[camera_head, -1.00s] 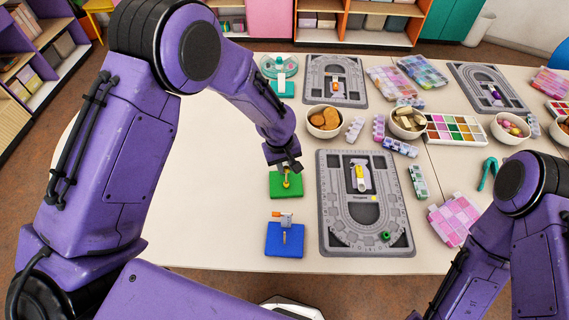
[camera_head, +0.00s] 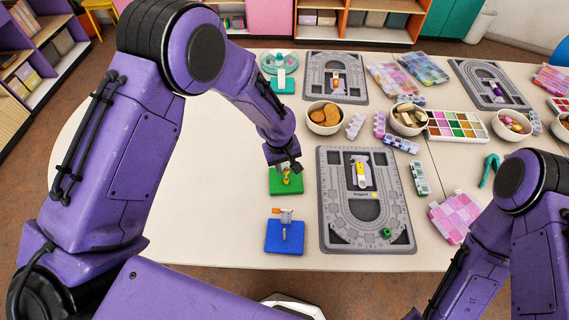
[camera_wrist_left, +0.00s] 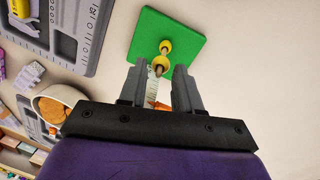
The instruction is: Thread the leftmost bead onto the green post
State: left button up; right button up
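The green base (camera_head: 279,188) lies on the table left of the near bead board. Its post carries yellow, bead-like rounded pieces (camera_wrist_left: 162,55), and a brownish post tip shows beside them in the left wrist view. My left gripper (camera_head: 285,165) is just above and behind the green base. The bead called leftmost cannot be singled out. My right gripper is out of view.
The near bead board (camera_head: 335,220) holds a green bead (camera_head: 386,232). A bowl (camera_head: 323,128) stands behind. The table's left side is clear.

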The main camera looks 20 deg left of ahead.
pick_arm(q)
jog(key=shift+o, duration=1)
jog(key=shift+r, duration=0.1)
jog(key=shift+r, duration=0.35)
notch_tip(320, 180, up, 10)
jog(key=s+a+b, duration=0.1)
jog(key=shift+f, duration=0.2)
